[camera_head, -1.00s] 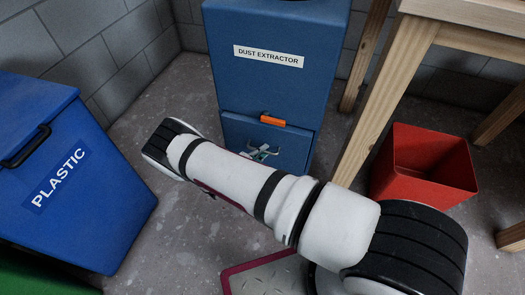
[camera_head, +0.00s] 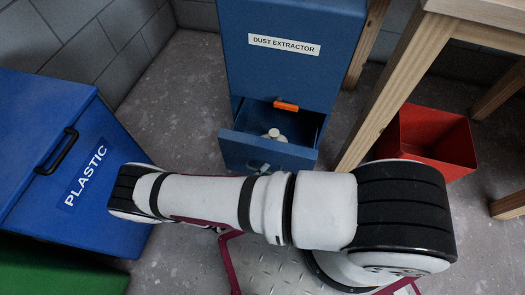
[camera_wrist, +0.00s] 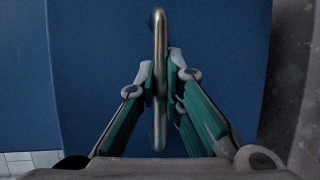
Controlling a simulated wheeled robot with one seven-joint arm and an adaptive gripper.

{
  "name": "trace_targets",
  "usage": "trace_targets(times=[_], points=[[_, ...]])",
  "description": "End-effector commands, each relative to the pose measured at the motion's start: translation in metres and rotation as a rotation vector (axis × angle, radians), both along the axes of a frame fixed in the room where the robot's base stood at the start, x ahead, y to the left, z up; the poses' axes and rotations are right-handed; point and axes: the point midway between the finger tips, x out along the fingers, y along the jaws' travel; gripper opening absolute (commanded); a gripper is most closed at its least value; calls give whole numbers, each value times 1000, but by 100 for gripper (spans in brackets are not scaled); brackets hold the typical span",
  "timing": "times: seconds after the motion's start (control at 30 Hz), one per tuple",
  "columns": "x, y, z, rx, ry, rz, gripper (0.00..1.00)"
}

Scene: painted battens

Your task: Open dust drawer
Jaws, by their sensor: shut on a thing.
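The blue dust drawer (camera_head: 240,150) stands partly pulled out of the blue dust extractor (camera_head: 300,75), and its inside shows from above. A small pale object (camera_head: 274,135) lies inside it; I cannot tell what it is. In the wrist view the blue drawer front (camera_wrist: 100,80) fills most of the picture. My gripper (camera_wrist: 160,72) is shut on the metal bar handle (camera_wrist: 160,25), one finger on each side. In the head view my arm hides most of the gripper and the handle.
An orange piece (camera_head: 286,106) sits on the extractor just above the drawer opening. A blue plastic bin (camera_head: 60,165) stands at left, beside my arm. A red bin (camera_head: 440,145) and a wooden table leg (camera_head: 385,95) stand at right. Bare floor shows between bin and extractor.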

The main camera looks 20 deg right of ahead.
Motion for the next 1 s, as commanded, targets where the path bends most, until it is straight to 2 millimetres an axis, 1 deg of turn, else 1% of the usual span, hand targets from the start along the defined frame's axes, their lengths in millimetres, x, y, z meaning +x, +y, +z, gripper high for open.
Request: trace_targets(times=[0.03, 0.2, 0.4, 0.6, 0.97, 1.0], points=[[-9, 8, 0, -1, 1, 7, 0], [-36, 27, 0, -2, 1, 6, 0], [-56, 42, 0, -2, 2, 3, 0], [-65, 48, 0, 0, 2, 1, 0], [-65, 49, 0, 1, 1, 1, 0], [-65, 49, 0, 1, 1, 1, 13]])
